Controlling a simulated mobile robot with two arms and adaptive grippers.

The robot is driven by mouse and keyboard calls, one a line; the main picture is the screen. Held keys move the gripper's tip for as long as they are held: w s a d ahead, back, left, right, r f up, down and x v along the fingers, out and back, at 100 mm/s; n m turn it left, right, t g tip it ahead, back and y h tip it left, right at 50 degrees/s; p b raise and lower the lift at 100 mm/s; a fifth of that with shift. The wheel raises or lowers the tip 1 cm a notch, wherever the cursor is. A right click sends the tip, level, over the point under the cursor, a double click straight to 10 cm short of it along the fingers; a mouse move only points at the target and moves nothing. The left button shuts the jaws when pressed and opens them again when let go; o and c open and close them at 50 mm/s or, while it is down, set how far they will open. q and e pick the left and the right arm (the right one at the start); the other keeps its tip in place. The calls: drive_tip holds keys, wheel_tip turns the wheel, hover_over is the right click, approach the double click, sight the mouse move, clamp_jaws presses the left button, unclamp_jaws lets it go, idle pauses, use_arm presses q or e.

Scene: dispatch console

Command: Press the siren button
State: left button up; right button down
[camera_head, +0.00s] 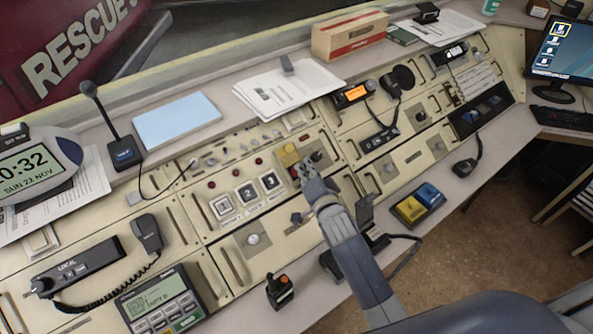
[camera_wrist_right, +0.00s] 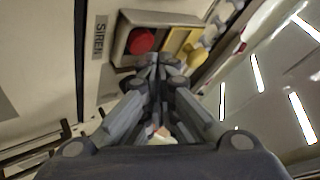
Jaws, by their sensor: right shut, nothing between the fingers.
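The siren button is a round red button (camera_wrist_right: 140,41) in a grey square housing, with a SIREN label (camera_wrist_right: 100,38) beside it in the right wrist view. A yellow cover (camera_wrist_right: 180,42) stands beside the button; it also shows in the head view (camera_head: 288,153). My right gripper (camera_head: 300,169) is shut and empty, with its tips at this housing. In the wrist view the fingertips (camera_wrist_right: 160,62) lie just below and right of the button; I cannot tell whether they touch it. In the head view my gripper hides the button. My left gripper is not in view.
Numbered square buttons (camera_head: 247,192) lie left of my right gripper. A yellow and blue button box (camera_head: 418,204) is to its right. A gooseneck microphone (camera_head: 122,153), papers (camera_head: 283,92) and a cardboard box (camera_head: 349,36) stand along the back ledge. A joystick (camera_head: 280,290) is near the front edge.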

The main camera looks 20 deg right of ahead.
drive_tip(key=shift+f, duration=0.1)
drive_tip(key=shift+w+a+f, duration=0.1)
drive_tip(key=shift+w+f, duration=0.15)
idle(0.3)
drive_tip(key=shift+w+f+b, duration=0.15)
drive_tip(key=shift+f+b, duration=0.1)
drive_tip(key=shift+b, duration=0.2)
idle(0.3)
drive_tip(key=shift+a+f, duration=0.1)
drive_tip(key=shift+f, duration=0.25)
idle(0.8)
drive_tip(key=shift+s+r+p, duration=0.35)
drive_tip(key=shift+r+p, duration=0.45)
